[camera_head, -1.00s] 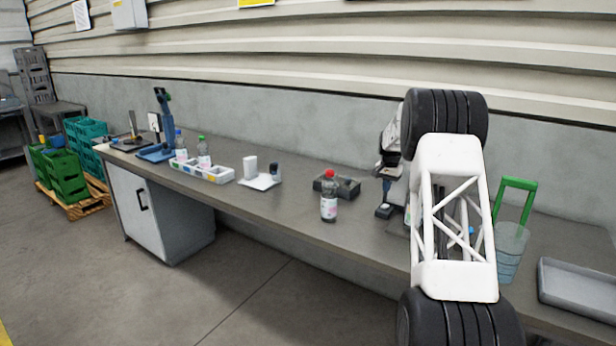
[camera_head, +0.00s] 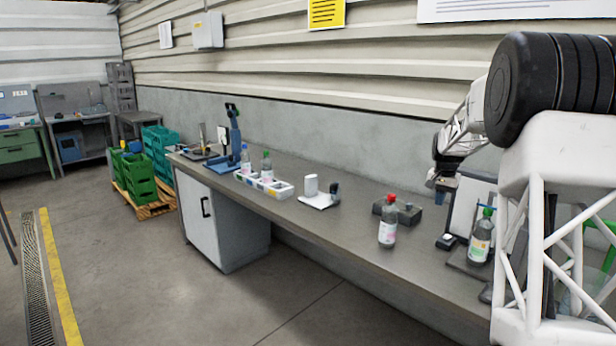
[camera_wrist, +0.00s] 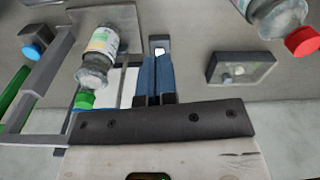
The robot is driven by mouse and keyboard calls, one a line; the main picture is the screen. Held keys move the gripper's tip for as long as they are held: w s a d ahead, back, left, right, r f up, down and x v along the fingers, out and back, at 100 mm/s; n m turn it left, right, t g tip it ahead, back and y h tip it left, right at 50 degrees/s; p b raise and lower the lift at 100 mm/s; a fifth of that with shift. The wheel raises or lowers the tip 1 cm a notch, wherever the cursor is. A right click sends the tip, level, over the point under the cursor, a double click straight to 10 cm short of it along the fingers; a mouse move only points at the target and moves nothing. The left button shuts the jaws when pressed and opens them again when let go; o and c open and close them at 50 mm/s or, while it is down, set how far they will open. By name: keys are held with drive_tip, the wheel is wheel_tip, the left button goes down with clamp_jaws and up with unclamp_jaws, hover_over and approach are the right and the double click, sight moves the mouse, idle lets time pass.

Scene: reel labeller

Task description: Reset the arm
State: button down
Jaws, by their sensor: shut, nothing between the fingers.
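My arm reaches in from the right in the head view. My gripper (camera_head: 434,182) hangs above the bench beside the grey station at the right. In the wrist view, my gripper (camera_wrist: 158,78) has its blue-grey fingers together with nothing between them. A green-capped bottle (camera_head: 480,238) stands at this station, and the same bottle (camera_wrist: 100,52) shows left of the fingers in the wrist view, apart from them. A red-capped bottle (camera_head: 387,228) stands on the bench left of the gripper; it also shows in the wrist view (camera_wrist: 272,16).
A dark block (camera_head: 398,210) sits behind the red-capped bottle. A white dispenser (camera_head: 312,188), a white tray (camera_head: 284,190) with two bottles and a blue stand (camera_head: 233,140) lie farther left. The bench front (camera_head: 330,235) is clear there. Green crates (camera_head: 138,178) stand on the floor.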

drive_tip(key=s+a+r+n, duration=0.1)
drive_tip(key=s+a+r, duration=0.4)
drive_tip(key=s, duration=0.5)
drive_tip(key=s+a+r+n+t, duration=0.1)
drive_tip(key=s+a+r, duration=0.1)
drive_tip(key=s+a, duration=0.6)
drive_tip(key=s+a+r+n, duration=0.1)
drive_tip(key=s+a+r, duration=0.3)
drive_tip(key=s, duration=0.7)
drive_tip(key=s+a+f+n, duration=0.1)
drive_tip(key=s+a+f, duration=0.1)
drive_tip(key=s, duration=0.8)
drive_tip(key=s+a+f+n, duration=0.1)
drive_tip(key=s+a+f, duration=0.2)
drive_tip(key=s, duration=0.8)
drive_tip(key=s+a+f+n+t, duration=0.1)
drive_tip(key=s+a+f+n, duration=0.1)
drive_tip(key=s, duration=0.9)
drive_tip(key=shift+s+a+f, duration=0.25)
drive_tip(key=shift+a+f, duration=0.4)
drive_tip(key=shift+a, duration=0.05)
drive_tip(key=shift+w, duration=0.1)
